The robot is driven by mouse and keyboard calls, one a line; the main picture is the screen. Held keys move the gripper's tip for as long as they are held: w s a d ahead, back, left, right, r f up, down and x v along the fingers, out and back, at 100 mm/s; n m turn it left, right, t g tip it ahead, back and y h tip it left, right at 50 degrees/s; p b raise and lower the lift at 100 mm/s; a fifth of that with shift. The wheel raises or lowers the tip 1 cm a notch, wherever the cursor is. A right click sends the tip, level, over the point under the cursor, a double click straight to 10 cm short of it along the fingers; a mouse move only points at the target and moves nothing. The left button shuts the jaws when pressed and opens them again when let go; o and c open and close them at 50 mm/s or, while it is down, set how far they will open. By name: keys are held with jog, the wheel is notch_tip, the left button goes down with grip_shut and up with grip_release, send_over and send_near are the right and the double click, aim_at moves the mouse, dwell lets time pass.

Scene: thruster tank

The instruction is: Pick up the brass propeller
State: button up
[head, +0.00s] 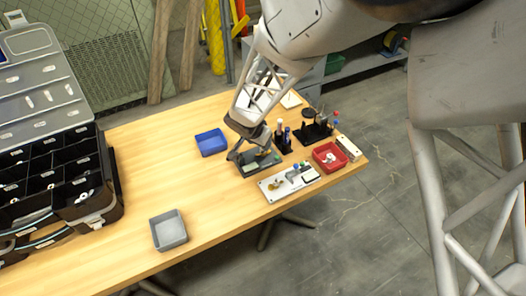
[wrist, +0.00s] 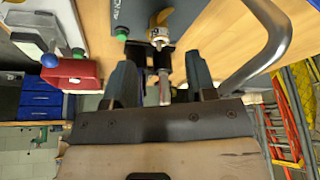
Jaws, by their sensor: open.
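The brass propeller (wrist: 160,27) shows at the top middle of the wrist view, in front of a dark grey surface with pale lettering. A dark and metal shaft-like part below it lies between the fingers in the picture. My gripper (wrist: 160,64) is open, with one dark finger on each side of that part; contact cannot be told. In the head view my gripper (head: 250,148) is low over the grey tray (head: 246,171), and it partly hides what lies there.
A white board (head: 276,196) with small fittings and a red bin (head: 328,165) stand close on the right. Dark racks with upright tools stand behind. A blue bin (head: 211,142) and a grey bin (head: 169,231) are to the left. The table's left middle is clear.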

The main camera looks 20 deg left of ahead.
jog(key=shift+w+d+f, duration=0.1)
jog(key=shift+w+f, duration=0.1)
jog(key=shift+f, duration=0.25)
jog(key=shift+f, duration=0.15)
jog(key=shift+x, duration=2.5)
jog(key=shift+c, duration=0.3)
grip_shut()
